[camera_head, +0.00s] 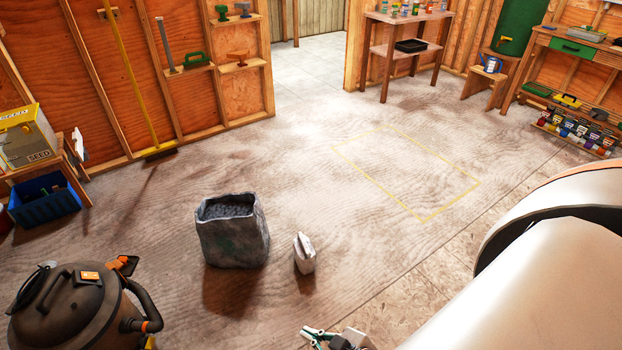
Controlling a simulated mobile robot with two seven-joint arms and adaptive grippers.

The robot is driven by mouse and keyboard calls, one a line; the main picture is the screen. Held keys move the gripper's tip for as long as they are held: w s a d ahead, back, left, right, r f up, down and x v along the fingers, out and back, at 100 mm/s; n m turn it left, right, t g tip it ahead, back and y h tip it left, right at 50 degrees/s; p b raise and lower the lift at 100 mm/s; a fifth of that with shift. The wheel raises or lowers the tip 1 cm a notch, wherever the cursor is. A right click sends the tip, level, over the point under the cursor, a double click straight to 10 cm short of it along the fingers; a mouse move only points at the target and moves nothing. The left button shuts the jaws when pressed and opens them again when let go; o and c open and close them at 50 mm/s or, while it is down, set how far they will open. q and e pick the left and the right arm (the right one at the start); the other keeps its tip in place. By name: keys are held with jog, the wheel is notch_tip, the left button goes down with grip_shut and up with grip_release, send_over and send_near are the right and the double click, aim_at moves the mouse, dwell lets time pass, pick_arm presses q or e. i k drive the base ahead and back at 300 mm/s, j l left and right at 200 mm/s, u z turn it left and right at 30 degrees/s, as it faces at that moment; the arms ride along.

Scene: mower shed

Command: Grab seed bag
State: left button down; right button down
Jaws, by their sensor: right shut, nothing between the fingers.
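A yellow and grey package (28,137) marked SEED stands on a small wooden stand at the left edge, partly cut off by the frame. My right gripper (312,335) shows at the bottom edge, shut and empty, with only its front part in frame. It is far from the SEED package and apart from the things on the floor. My right arm fills the lower right corner. My left gripper is out of view.
A grey bucket-like container (232,232) of dark gravel and a small pale bag-like object (304,253) stand on the floor. A dark shop vacuum (62,308) is at lower left. A blue crate (42,200) sits below the package. The yellow-outlined floor area (425,180) is clear.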

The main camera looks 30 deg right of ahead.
aim_at(305, 255)
jog(key=z, duration=1)
jog(key=i+l, duration=0.45)
jog(key=l, duration=0.15)
jog(key=i+l, duration=0.45)
jog(key=l, duration=0.15)
jog(key=i+l, duration=0.45)
jog(key=l, duration=0.15)
